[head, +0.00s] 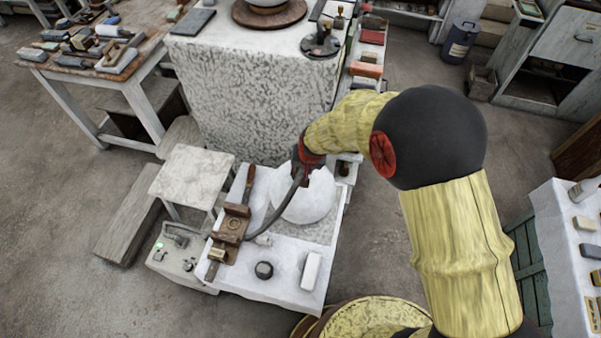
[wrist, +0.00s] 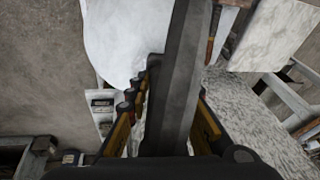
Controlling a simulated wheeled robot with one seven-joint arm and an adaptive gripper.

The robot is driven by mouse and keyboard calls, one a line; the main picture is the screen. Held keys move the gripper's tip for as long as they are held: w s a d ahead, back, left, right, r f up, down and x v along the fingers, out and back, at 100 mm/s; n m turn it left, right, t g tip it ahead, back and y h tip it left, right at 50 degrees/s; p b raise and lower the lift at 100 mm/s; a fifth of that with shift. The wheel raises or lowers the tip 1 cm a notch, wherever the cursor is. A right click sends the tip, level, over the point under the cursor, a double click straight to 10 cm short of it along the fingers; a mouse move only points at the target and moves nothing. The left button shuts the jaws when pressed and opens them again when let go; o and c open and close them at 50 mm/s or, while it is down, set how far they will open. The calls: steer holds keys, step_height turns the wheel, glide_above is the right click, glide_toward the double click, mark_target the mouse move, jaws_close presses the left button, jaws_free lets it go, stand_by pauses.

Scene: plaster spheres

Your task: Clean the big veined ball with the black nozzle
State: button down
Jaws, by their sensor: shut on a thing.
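A big white ball (head: 308,203) sits on a pale low table (head: 285,288); its veins are too faint to make out. My gripper (head: 305,165) is at the ball's upper left side and hides part of its top edge. A dark hose-like length curves from the gripper down along the ball's left side. In the wrist view, my gripper (wrist: 172,112) is shut on a long dark bar, the black nozzle (wrist: 180,75), which runs away between the fingers. The ball (wrist: 125,40) shows to the left of it there. I cannot tell whether nozzle and ball touch.
A brown wooden clamp-like tool (head: 232,225), a dark round piece (head: 264,270) and a white block (head: 311,270) lie on the low table. A tall speckled block (head: 255,105) stands behind. A small marble-topped stool (head: 193,180) is at left. The floor at far left is open.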

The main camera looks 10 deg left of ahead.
steer(key=shift+w+d, duration=0.1)
steer(key=shift+w, duration=0.6)
steer(key=shift+s+a, duration=0.2)
steer(key=shift+s, duration=1.25)
steer(key=shift+f, duration=0.1)
steer(key=shift+f, duration=0.1)
steer(key=shift+w, duration=0.1)
steer(key=shift+w+d+r, duration=0.1)
steer(key=shift+w+r, duration=0.05)
steer(key=shift+w, duration=0.55)
steer(key=shift+w+d+r, duration=0.1)
steer(key=shift+w, duration=0.55)
steer(key=shift+r, duration=0.1)
